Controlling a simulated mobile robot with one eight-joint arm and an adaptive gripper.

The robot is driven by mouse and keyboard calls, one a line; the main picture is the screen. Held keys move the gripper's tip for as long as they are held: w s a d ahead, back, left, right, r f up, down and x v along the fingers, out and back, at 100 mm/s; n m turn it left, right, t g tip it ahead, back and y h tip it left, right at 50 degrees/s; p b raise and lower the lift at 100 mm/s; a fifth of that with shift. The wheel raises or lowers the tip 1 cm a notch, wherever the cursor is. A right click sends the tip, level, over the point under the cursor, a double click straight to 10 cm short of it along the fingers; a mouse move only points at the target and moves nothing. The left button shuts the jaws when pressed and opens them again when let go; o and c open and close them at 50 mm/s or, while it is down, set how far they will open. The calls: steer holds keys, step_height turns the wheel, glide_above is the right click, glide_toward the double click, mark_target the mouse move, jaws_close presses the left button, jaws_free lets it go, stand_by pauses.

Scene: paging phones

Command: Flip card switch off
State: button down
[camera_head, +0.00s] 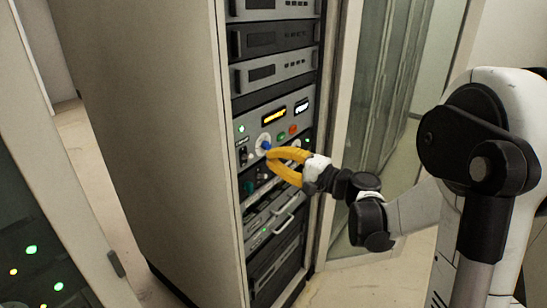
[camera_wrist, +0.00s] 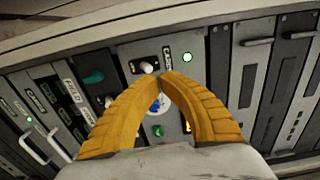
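My gripper (camera_head: 269,157) has yellow curved fingers and is in front of the rack panel, beside a blue knob on a white dial (camera_head: 262,141). In the wrist view the two fingertips (camera_wrist: 161,75) meet, with no object visible between them. A switch with a pale lever on a black plate (camera_wrist: 148,67) is just beyond the fingertips there; its on or off position is unclear. I cannot tell if the tips touch it. Small switches (camera_head: 243,156) show at the panel's left edge in the head view; their labels are unreadable. The blue knob (camera_wrist: 154,105) also shows between the fingers.
The rack cabinet (camera_head: 160,120) holds several stacked units. The panel has lit yellow and white displays (camera_head: 274,116), a green light (camera_wrist: 187,57) and coloured buttons. Drawer handles (camera_head: 285,215) stick out below. A glass door (camera_head: 385,90) stands to the right.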

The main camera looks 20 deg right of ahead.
steer(key=x, duration=0.6)
steer(key=shift+a, duration=0.25)
steer(key=shift+w+a+r, duration=0.1)
steer(key=shift+w+a, duration=0.05)
steer(key=shift+w, duration=0.2)
steer(key=shift+w+a, duration=0.1)
steer(key=shift+w, duration=0.05)
steer(key=shift+b, duration=0.3)
steer(key=shift+f+b, duration=1.1)
steer(key=shift+f, duration=0.35)
steer(key=shift+r+p, duration=0.5)
steer(key=shift+r, duration=0.25)
steer(key=shift+v, duration=1.25)
glide_toward(251, 155)
steer(key=shift+b+x, duration=0.3)
steer(key=shift+x, duration=0.75)
